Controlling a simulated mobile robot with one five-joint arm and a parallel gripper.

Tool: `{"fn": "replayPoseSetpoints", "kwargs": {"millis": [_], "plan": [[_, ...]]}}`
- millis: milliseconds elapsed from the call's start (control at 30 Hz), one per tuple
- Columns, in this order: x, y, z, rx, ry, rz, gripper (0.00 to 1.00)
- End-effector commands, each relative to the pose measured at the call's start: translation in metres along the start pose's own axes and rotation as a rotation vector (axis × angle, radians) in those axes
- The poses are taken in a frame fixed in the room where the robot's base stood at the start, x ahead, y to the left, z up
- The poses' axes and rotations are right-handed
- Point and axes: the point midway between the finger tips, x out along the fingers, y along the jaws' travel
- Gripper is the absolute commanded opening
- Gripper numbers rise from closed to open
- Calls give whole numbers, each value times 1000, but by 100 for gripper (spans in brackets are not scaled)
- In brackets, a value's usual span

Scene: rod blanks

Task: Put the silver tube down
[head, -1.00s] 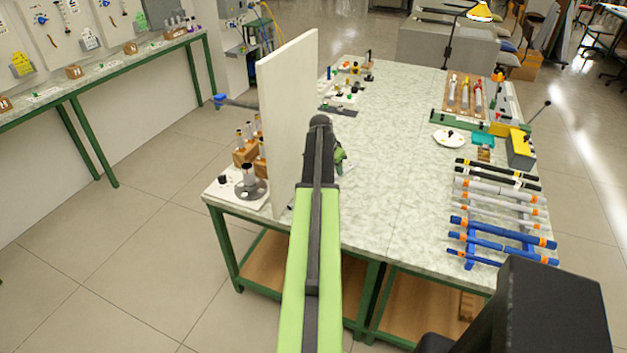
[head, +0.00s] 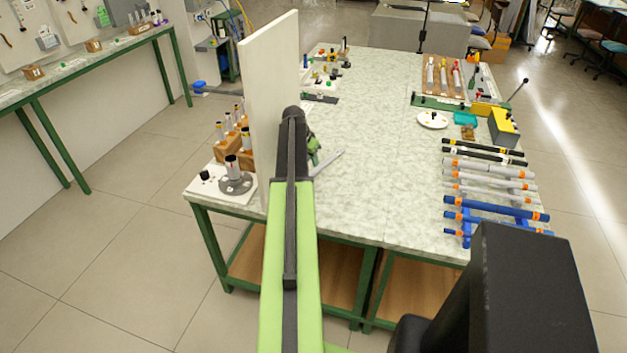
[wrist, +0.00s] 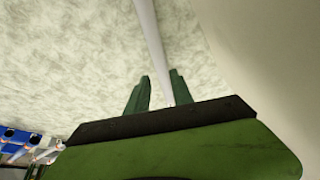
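The silver tube (head: 329,164) is a thin pale grey rod on the near middle of the table, just right of my gripper in the head view. In the wrist view the silver tube (wrist: 152,40) runs from the top edge down between the two green fingers of my gripper (wrist: 160,75). The fingers stand apart, with a clear gap between the left finger and the tube. The tube looks to lie on the tabletop (head: 375,120); its contact there is not clear. Its lower end is hidden behind the gripper body. My arm hides most of the gripper in the head view.
An upright pale panel (head: 270,110) stands close left of my arm. A blue rack (head: 467,228) with several blue, grey and black rods is at the right. The table's middle is clear.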

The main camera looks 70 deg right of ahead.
Motion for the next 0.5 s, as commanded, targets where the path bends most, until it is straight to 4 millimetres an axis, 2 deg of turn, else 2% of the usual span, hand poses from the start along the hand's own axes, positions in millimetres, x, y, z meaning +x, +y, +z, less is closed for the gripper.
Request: {"fn": "replayPoseSetpoints", "kwargs": {"millis": [33, 267, 367, 500], "plan": [[18, 0, 3, 0, 0, 0, 28], [22, 0, 0, 0, 0, 0, 28], [33, 0, 1, 0, 0, 0, 28], [60, -2, 1, 1, 0, 0, 28]]}}
